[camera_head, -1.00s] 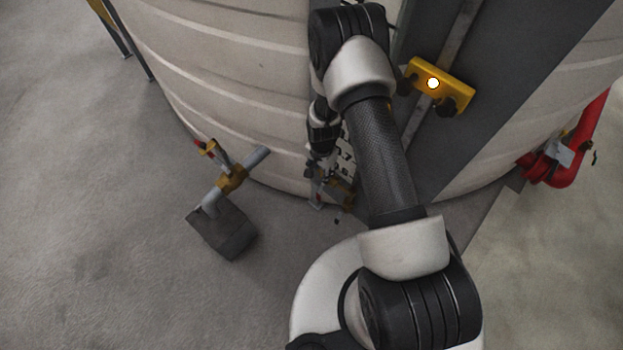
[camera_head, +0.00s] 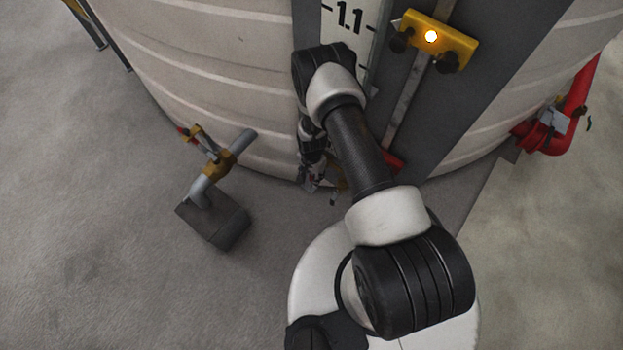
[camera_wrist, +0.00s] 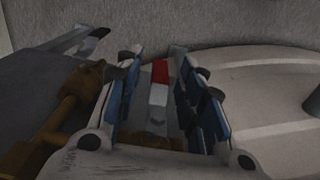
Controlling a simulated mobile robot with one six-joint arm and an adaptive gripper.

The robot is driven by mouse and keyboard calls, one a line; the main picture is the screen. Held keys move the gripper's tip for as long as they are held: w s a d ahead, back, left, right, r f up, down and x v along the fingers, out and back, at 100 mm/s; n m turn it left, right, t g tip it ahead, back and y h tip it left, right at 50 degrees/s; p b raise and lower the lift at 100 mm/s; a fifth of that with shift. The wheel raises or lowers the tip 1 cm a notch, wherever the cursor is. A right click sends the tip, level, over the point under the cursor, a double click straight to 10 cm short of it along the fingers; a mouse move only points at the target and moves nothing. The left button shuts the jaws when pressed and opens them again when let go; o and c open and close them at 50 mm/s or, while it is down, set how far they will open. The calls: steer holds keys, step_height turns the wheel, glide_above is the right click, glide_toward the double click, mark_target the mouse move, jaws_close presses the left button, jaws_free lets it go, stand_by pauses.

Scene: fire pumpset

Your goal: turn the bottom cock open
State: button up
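In the wrist view, my gripper (camera_wrist: 155,60) shows two blue-padded fingers apart, pointing away. A narrow lever-like strip (camera_wrist: 158,95), red at the far end and pale grey nearer, lies between them with gaps on both sides. Brass-coloured fittings (camera_wrist: 75,95), probably part of the bottom cock, sit left of the fingers. A grey metal lever (camera_wrist: 75,42) with a dark tip is at the upper left. In the head view, my gripper (camera_head: 312,178) is small, low at the tank's foot, and its fingers are unclear. A small brass part (camera_head: 339,186) shows beside it; my arm hides the rest.
The large pale ribbed tank (camera_head: 210,60) fills the back. A yellow block (camera_head: 438,40) and a level scale (camera_head: 348,22) are on its dark panel. A pipe with a brass valve (camera_head: 216,162) stands at left; red pipework (camera_head: 565,120) is at right.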

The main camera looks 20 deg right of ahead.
steer(key=shift+f, duration=1.05)
steer(key=shift+c, duration=0.6)
jaws_close()
